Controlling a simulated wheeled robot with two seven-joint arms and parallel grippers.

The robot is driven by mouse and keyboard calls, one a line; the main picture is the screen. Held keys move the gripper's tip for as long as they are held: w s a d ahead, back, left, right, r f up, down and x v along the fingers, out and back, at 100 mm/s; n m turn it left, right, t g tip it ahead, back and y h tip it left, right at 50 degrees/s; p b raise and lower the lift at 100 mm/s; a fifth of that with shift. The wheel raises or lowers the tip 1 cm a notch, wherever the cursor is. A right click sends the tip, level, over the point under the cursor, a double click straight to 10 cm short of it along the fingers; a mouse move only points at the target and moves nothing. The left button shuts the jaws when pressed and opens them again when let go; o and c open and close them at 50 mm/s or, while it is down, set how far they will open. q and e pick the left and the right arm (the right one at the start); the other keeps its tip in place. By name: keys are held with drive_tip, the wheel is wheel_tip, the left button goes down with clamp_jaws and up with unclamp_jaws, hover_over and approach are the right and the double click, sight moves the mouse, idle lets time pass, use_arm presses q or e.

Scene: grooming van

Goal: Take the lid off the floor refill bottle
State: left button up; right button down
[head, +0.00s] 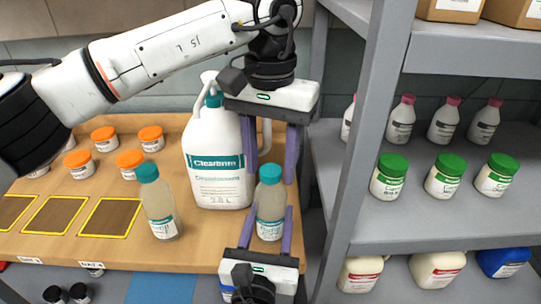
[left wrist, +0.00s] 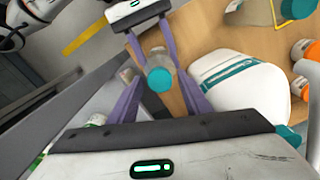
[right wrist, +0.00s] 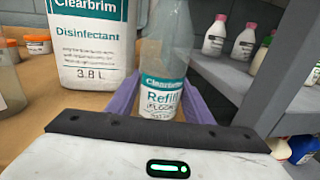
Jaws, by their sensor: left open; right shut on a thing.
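The refill bottle (head: 270,215), clear with a teal lid (head: 271,174) and a "Refill" label, stands upright at the right end of the wooden bench. My right gripper (head: 268,212) is shut on its body from the front; the label also shows between its fingers in the right wrist view (right wrist: 160,98). My left gripper (head: 270,180) is open above the bottle, pointing down, its fingers on either side of the lid and apart from it. In the left wrist view the lid (left wrist: 160,79) shows from above between the fingers. Whether the bottle's base touches the bench is hidden.
A big white Clearbrim jug (head: 215,150) stands close behind-left of the bottle. A second teal-lidded bottle (head: 158,203) stands to the left. Orange-lidded jars (head: 103,138) and yellow-edged squares (head: 55,215) lie further left. Grey shelving (head: 430,225) with jars is close on the right.

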use_arm(q)
drive_tip(key=c, duration=1.1)
drive_tip(key=shift+o, duration=0.2)
drive_tip(key=n, duration=0.3)
drive_tip(key=shift+n, duration=0.4)
drive_tip(key=n, duration=0.4)
drive_tip(key=shift+n, duration=0.3)
drive_tip(key=n, duration=1)
drive_tip(key=shift+r+n, duration=0.1)
drive_tip(key=shift+n, duration=0.3)
drive_tip(key=n, duration=1)
drive_tip(key=shift+n, duration=0.4)
drive_tip(key=n, duration=0.6)
drive_tip(key=shift+n, duration=0.3)
drive_tip(key=n, duration=1.7)
drive_tip(key=shift+r+n, duration=0.1)
drive_tip(key=shift+n, duration=0.2)
